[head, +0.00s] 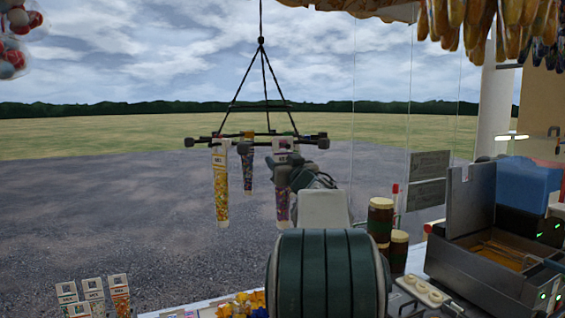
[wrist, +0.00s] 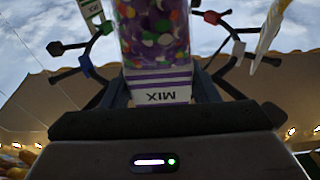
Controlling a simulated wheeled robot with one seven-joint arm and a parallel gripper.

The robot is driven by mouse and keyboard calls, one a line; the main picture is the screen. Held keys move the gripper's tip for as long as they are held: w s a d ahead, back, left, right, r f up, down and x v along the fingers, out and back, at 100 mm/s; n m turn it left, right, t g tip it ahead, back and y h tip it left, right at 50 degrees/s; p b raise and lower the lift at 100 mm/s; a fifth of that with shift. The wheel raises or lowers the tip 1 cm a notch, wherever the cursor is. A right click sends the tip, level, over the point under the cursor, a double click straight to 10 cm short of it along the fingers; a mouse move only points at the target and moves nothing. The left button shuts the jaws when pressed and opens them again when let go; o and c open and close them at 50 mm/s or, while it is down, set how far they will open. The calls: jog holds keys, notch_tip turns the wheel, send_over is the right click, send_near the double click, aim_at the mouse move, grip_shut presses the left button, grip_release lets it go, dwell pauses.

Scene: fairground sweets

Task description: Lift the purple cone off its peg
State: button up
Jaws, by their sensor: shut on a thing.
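The purple cone (head: 282,205) is a clear, narrow bag of purple sweets with mixed colours. It hangs upright at the front right of the hanging rack (head: 262,135). In the wrist view the cone (wrist: 153,35) fills the upper middle, with a white label reading MIX and purple stripes. My gripper (head: 285,170) is at the cone's upper part, just under the rack. In the wrist view my gripper (wrist: 160,88) has its dark fingers on both sides of the label, shut on the cone. I cannot tell whether the cone's top is still on its peg.
A yellow cone (head: 221,190) hangs to the left, and a darker cone (head: 248,168) hangs behind. Rack arms with coloured peg ends (wrist: 102,25) are close around my gripper. Dark jars (head: 380,220) and a metal fryer (head: 490,245) stand at the right.

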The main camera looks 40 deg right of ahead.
jog(key=shift+s, duration=0.1)
jog(key=shift+s+a, duration=0.2)
jog(key=shift+s, duration=0.5)
dwell(0.5)
jog(key=shift+r+v, duration=0.2)
jog(key=shift+v, duration=0.75)
jog(key=shift+r+v, duration=0.2)
jog(key=shift+v, duration=0.75)
jog(key=shift+s, duration=0.15)
